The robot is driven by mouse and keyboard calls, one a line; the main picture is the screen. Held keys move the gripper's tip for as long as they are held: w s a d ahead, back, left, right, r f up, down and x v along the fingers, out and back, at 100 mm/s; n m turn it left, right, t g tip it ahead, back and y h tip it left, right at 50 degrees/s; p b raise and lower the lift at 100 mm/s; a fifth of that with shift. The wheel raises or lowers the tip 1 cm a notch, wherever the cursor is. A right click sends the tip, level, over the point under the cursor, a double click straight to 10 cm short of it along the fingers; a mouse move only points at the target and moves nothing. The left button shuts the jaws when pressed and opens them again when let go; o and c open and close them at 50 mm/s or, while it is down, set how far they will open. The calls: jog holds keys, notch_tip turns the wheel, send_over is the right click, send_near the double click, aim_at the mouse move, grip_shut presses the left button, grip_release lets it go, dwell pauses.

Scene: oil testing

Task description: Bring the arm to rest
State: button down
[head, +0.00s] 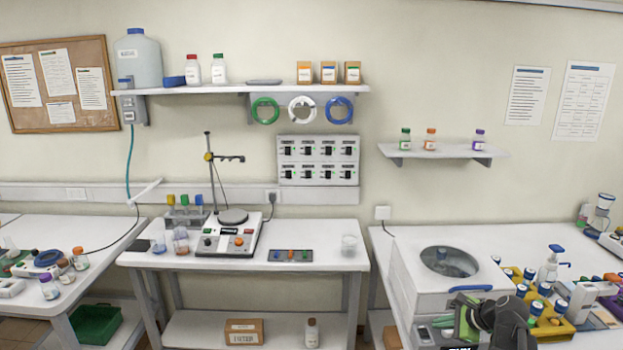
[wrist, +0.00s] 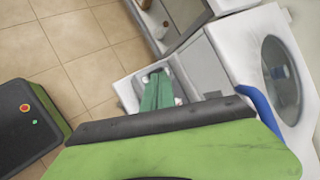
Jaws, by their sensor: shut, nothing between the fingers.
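My gripper (head: 468,322) is at the lower right of the head view, in front of the white centrifuge-like machine (head: 415,275). It is shut and empty. Its green body with a dark edge (wrist: 155,122) fills the bottom of the wrist view; the fingertips are not clear there. Part of my dark arm shows beside it in the head view.
The machine's blue handle (wrist: 258,108) is close to my gripper in the wrist view. A white box with green contents (wrist: 157,92) lies beyond. Yellow racks with blue-capped bottles (head: 548,325) stand right of my arm.

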jog(key=a+f+n+g, duration=0.2)
jog(key=a+n, duration=0.3)
jog(key=a, duration=0.7)
jog(key=a+f+n+g, duration=0.2)
jog(key=a+n, duration=0.2)
jog(key=a, duration=0.9)
jog(key=s+a+f+n+g+h, duration=0.1)
jog(key=s+a+f+n+g, duration=0.1)
jog(key=s+a+n, duration=0.3)
jog(key=s+d+n+g+h, duration=0.1)
jog(key=s+d+n+h, duration=0.2)
jog(key=n, duration=0.4)
jog(key=shift+s+d+f+g, duration=0.3)
jog(key=shift+s+d, duration=0.15)
jog(key=shift+d, duration=0.35)
dwell(1.8)
